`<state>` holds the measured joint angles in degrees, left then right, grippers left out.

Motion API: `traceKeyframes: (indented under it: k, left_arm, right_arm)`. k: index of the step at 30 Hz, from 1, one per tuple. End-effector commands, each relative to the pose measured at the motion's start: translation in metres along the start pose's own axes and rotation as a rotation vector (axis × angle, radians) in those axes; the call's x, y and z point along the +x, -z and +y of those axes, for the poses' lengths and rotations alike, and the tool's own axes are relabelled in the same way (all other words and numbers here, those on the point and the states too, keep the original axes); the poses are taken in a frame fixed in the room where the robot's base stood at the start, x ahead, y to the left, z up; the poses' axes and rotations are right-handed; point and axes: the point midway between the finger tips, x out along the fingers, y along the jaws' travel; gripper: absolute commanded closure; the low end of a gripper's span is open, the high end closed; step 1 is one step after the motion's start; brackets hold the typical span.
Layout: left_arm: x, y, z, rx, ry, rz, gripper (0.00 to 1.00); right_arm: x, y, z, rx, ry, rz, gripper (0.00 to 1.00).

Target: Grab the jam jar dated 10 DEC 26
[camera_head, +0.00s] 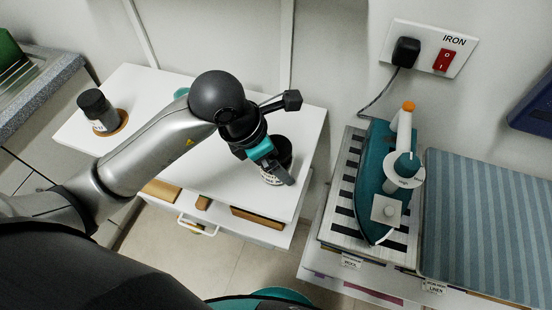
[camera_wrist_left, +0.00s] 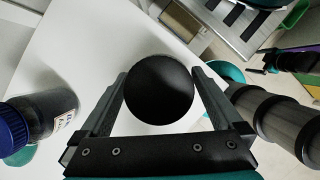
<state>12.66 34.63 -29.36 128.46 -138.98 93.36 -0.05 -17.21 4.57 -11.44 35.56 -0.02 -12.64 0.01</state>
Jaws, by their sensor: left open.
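A jar with a black lid and pale label (camera_head: 272,178) stands upright on the white tabletop. My left gripper (camera_head: 276,166) is open around it from above. In the left wrist view its round black lid (camera_wrist_left: 160,90) sits between the two open fingers, and I cannot tell whether they touch it. A second black-lidded jar (camera_head: 97,112) stands on a round wooden coaster at the table's left. A jar with a blue lid (camera_wrist_left: 14,128) and a label shows at the left of the wrist view. No date is readable on any label.
The white table (camera_head: 128,85) has clear surface between the jars. A teal iron (camera_head: 378,180) rests on a metal plate to the right, its cord running to a wall socket (camera_head: 428,48). A striped blue board (camera_head: 490,220) lies at far right.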

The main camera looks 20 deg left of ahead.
Motion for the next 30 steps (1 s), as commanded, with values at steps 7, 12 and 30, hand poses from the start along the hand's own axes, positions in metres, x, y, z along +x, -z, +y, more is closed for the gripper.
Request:
traceKeyframes:
  k: [7,12,30]
  left_arm:
    - [-0.0005,-0.0001,-0.0001,0.0,0.0,0.0,0.09]
    - [-0.0007,-0.0002,0.0,0.0,0.0,0.0,0.28]
    - [-0.0011,-0.0004,0.0003,0.0,-0.001,-0.001,0.96]
  right_arm:
    - [-0.0002,0.0002,-0.0002,0.0,0.0,0.0,0.0]
    - [-0.0002,0.0002,-0.0002,0.0,0.0,0.001,0.0]
    - [-0.0002,0.0001,-0.0004,0.0,0.001,0.001,0.0]
